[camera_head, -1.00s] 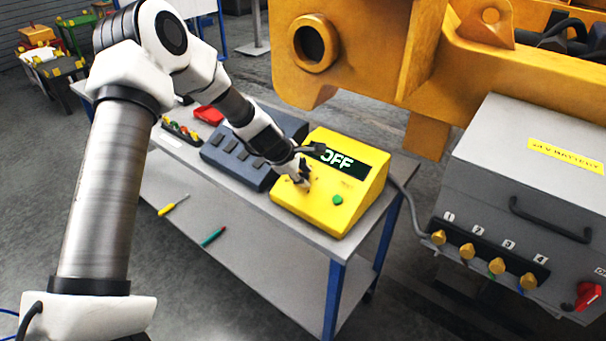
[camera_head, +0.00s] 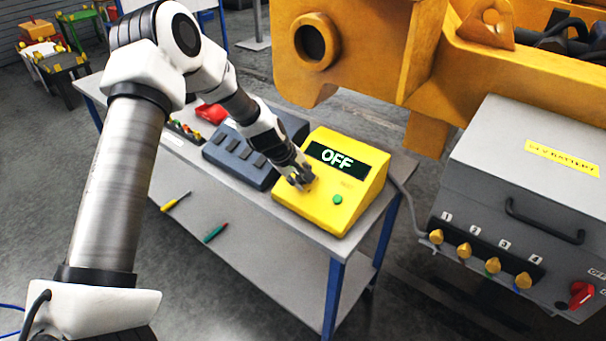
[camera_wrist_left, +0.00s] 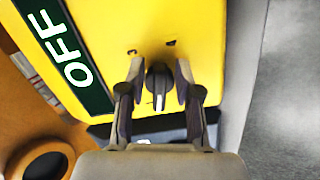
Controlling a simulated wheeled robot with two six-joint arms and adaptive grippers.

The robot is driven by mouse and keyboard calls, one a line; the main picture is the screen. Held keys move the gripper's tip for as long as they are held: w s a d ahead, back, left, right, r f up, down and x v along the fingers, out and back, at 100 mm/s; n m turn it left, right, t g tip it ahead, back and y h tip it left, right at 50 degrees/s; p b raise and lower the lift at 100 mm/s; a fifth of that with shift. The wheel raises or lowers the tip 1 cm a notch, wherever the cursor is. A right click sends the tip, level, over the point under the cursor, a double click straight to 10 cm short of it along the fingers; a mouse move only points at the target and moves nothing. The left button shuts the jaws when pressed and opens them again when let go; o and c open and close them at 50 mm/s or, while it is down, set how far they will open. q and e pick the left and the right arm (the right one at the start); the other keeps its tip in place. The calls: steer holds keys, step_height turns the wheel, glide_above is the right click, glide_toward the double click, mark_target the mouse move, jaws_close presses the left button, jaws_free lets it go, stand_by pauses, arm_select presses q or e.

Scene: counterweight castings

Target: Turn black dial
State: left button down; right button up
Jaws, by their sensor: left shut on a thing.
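The yellow control box (camera_head: 318,218) stands on the workbench, and its dark display (camera_head: 335,159) reads OFF. My left gripper (camera_head: 302,183) is at the box's sloped face, below and left of the display, and hides the black dial in the head view. In the left wrist view the black dial (camera_wrist_left: 158,84) sits between the two fingers of my left gripper (camera_wrist_left: 159,71), with a white pointer mark toward the palm. The gripper is shut on the dial. My right gripper is not in view.
A green button (camera_head: 337,199) is right of the gripper on the box. A dark blue-grey unit (camera_head: 238,155) stands left of the box. A large yellow casting (camera_head: 365,60) hangs behind. A grey battery cabinet (camera_head: 520,190) stands at the right.

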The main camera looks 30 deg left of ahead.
arm_select(q)
steer(key=shift+s+f+m, duration=0.1)
steer(key=shift+s+m, duration=0.1)
steer(key=shift+m, duration=1.1)
steer(key=shift+a+p, duration=0.1)
steer(key=shift+p, duration=0.2)
steer(key=c, duration=1.2)
jaws_free()
steer(key=shift+o, duration=0.2)
steer(key=shift+w+f, duration=0.1)
steer(key=v, duration=1.2)
